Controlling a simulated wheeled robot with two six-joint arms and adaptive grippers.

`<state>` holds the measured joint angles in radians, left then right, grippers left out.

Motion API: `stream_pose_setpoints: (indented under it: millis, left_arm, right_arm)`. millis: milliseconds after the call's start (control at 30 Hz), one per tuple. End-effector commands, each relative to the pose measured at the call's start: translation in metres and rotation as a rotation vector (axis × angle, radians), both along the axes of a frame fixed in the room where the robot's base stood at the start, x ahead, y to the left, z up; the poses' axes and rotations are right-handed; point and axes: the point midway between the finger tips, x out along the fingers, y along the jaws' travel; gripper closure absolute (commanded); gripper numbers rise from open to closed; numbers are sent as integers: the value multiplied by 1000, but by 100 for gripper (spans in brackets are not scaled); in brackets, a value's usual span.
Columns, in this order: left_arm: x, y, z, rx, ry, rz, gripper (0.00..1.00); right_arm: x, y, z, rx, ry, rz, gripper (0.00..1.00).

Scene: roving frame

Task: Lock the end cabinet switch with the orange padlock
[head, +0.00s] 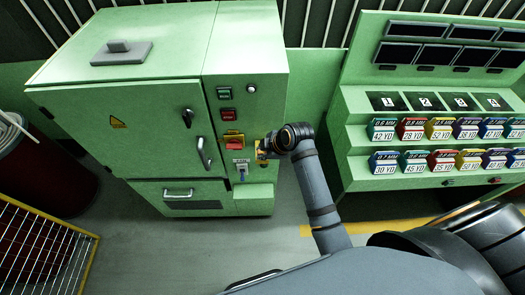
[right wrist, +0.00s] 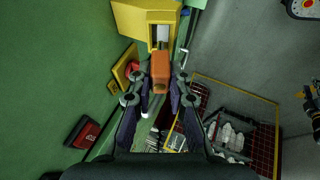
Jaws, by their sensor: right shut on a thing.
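My right gripper (head: 266,148) is at the right side of the end cabinet's (head: 120,135) control panel. In the right wrist view my right gripper (right wrist: 161,80) is shut on the orange padlock (right wrist: 161,72), with the padlock's body between the fingertips. A pale part, likely the shackle, points into or in front of a yellow housing (right wrist: 143,17); I cannot tell whether it touches. The yellow-plated red switch (head: 233,141) sits on the panel, left of the gripper; it also shows in the wrist view (right wrist: 131,70), partly behind the finger. My left gripper is not in view.
A green button (head: 224,93) and a red button (head: 226,115) are above the switch. A green rack with several coloured labelled bins (head: 425,160) stands right. A yellow-framed mesh barrier (head: 40,250) is lower left.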

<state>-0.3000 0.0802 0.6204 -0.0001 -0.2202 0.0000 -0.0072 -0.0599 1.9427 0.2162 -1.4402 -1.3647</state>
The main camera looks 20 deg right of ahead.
Motion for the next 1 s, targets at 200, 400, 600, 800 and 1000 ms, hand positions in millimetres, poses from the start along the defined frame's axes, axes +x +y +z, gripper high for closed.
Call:
stream_pose_setpoints:
  millis: [200,400,600,800,1000]
  left_arm:
    - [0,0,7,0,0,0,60]
    - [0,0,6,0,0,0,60]
    - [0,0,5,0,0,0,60]
    - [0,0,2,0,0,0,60]
    - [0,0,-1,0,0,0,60]
  right_arm:
    - [0,0,1,0,1,0,100]
    - [0,0,0,0,0,0,100]
    - [1,0,-2,0,0,0,100]
    - [3,-1,-6,0,0,0,100]
    - [5,-1,-11,0,-1,1,100]
